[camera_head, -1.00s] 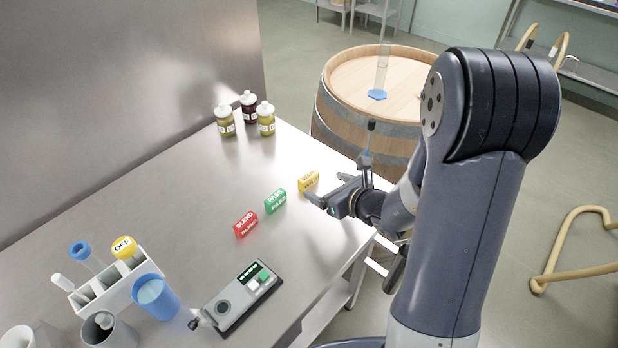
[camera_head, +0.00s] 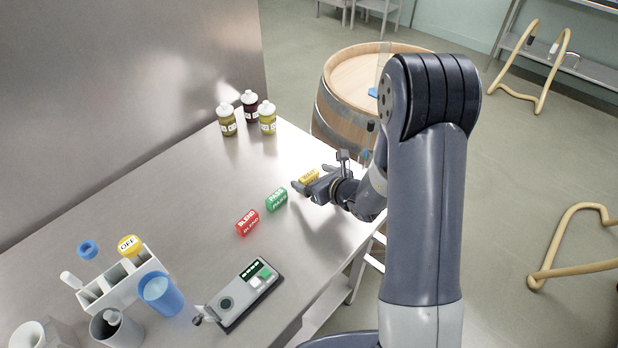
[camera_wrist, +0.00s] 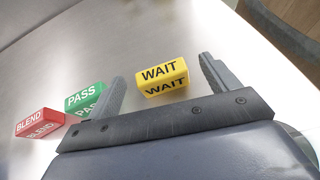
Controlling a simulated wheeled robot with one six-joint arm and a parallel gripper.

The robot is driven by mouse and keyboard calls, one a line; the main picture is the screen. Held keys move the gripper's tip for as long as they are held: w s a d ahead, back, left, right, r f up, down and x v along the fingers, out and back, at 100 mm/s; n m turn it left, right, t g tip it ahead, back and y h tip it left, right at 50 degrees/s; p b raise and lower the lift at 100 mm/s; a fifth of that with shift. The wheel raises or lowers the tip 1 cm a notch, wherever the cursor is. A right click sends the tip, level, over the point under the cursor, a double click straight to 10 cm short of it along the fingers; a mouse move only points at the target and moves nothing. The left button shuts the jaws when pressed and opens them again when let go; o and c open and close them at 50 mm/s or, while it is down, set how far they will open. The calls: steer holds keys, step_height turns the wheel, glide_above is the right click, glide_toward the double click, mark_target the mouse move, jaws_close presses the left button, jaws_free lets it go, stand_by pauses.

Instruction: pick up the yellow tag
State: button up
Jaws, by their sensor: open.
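The yellow tag (camera_head: 310,176), a small block, stands on the steel table near its right edge. In the wrist view the yellow tag (camera_wrist: 163,78) reads WAIT and lies between and slightly beyond my finger tips, touching neither as far as I can see. My gripper (camera_head: 312,178) is open and low over the table beside the tag, partly covering it in the head view. In the wrist view my gripper (camera_wrist: 160,76) has its left finger between the yellow tag and the green tag.
The green PASS tag (camera_head: 276,199) stands close to my left finger, with the red BLEND tag (camera_head: 247,222) beyond it. Several bottles (camera_head: 228,121) stand at the back. A rack (camera_head: 122,279), blue cup (camera_head: 159,293) and meter (camera_head: 242,293) are at the front. A barrel (camera_head: 335,112) stands past the table.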

steer(key=shift+c, duration=0.3)
steer(key=c, duration=1)
steer(key=shift+r, duration=0.1)
